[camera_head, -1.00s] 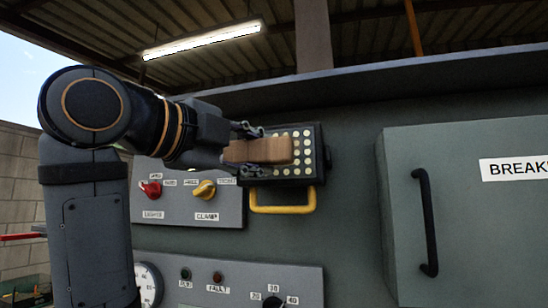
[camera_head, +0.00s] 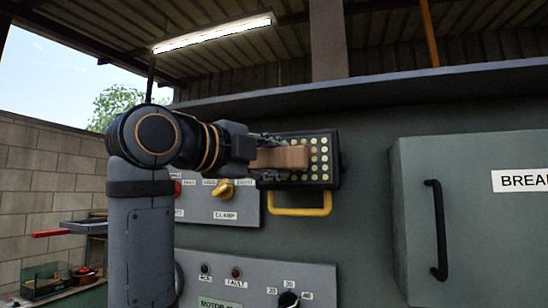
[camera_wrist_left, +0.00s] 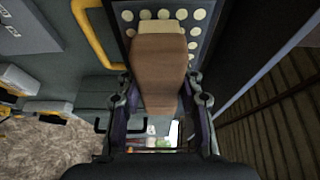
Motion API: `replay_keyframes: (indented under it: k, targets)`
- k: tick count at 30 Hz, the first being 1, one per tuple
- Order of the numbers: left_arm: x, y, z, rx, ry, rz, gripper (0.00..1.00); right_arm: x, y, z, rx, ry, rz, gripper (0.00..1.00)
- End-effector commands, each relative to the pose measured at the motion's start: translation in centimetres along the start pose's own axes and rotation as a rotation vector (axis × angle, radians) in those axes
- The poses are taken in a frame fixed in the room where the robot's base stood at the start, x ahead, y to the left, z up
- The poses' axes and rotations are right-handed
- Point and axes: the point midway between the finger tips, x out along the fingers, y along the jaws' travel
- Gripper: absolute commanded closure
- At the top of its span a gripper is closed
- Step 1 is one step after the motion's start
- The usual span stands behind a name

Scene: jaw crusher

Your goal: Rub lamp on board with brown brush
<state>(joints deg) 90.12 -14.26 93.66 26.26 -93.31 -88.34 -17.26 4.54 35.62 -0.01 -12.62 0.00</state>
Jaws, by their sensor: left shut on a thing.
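The lamp (camera_head: 324,178) is a dark rectangular panel with rows of pale round lights and a yellow handle (camera_head: 300,211) below it, on the grey-green board (camera_head: 365,225). My left gripper (camera_head: 268,158) is shut on the brown brush (camera_head: 290,157), which lies across the left and middle part of the lamp's face. In the left wrist view the brush (camera_wrist_left: 158,75) sits between both fingers, its pale far end (camera_wrist_left: 160,27) over the lamp's dots (camera_wrist_left: 195,32). Whether the brush touches the lamp I cannot tell. My right gripper is not in view.
Left of the lamp is a panel with a yellow clamp knob (camera_head: 223,189). Below is a panel with a black dial (camera_head: 288,299). A breaker cabinet (camera_head: 470,215) with a black handle (camera_head: 437,230) stands out at right. A ledge (camera_head: 430,88) runs above.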

Motion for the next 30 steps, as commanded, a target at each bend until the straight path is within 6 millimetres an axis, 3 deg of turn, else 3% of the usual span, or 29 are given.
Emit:
replay_keyframes:
  k: [4,14,30]
  targets:
    - [0.0,0.0,0.0,0.0,0.0,0.0,0.89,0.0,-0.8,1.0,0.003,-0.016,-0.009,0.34]
    - [0.3,-0.1,0.1,-0.001,0.0,0.0,0.89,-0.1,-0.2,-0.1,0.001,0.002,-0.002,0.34]
    - [1.3,-0.1,0.5,-0.001,0.0,0.0,0.89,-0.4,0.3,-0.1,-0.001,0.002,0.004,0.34]
